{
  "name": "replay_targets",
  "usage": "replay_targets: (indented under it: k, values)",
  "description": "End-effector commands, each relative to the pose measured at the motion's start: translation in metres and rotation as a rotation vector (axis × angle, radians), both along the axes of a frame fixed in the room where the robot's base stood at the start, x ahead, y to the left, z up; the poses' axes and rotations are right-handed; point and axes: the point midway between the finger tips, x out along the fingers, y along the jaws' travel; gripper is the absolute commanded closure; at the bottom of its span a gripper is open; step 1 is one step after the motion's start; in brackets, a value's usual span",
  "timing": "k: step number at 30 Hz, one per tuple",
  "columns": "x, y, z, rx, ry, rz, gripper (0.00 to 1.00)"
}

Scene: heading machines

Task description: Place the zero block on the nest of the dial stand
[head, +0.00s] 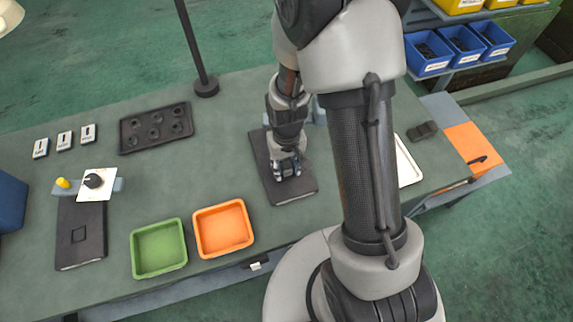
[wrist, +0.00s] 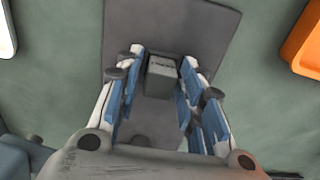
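A small grey block (wrist: 161,78), with faint marks on its upper edge, sits between the blue-padded fingers of my gripper (wrist: 163,85) in the wrist view. The pads lie close to both sides; contact is unclear. In the head view my gripper (head: 286,170) points down over a dark base plate (head: 300,193), which also shows in the wrist view (wrist: 205,20). My arm hides parts behind this plate. At the left, a stand with a dark base (head: 92,245) carries a black dial (head: 93,181) on a white plate. A square outline, its nest (head: 78,235), is empty.
A green tray (head: 158,273) and an orange tray (head: 248,242) stand at the front. A dark tray with round hollows (head: 157,142) and several small tags lie behind. A lamp post (head: 206,86) rises at the back. Bench space between the dark tray and centre plate is clear.

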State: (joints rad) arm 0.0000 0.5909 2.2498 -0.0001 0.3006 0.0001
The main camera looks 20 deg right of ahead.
Motion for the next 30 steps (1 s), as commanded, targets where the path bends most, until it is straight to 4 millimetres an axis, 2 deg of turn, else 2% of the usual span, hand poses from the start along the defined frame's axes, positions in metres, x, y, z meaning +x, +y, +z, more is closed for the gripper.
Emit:
replay_targets:
  k: [10,14,17,24,30]
  values:
    - [0.0,0.0,0.0,0.0,0.0,0.0,0.57]
    - [0.0,0.0,0.007,0.0,-0.002,0.0,0.57]
    - [0.001,0.0,0.022,0.0,-0.003,0.0,0.57]
    - [0.001,0.0,0.076,0.0,-0.006,0.0,0.57]
    - [0.001,0.0,0.11,0.0,-0.003,0.0,0.57]
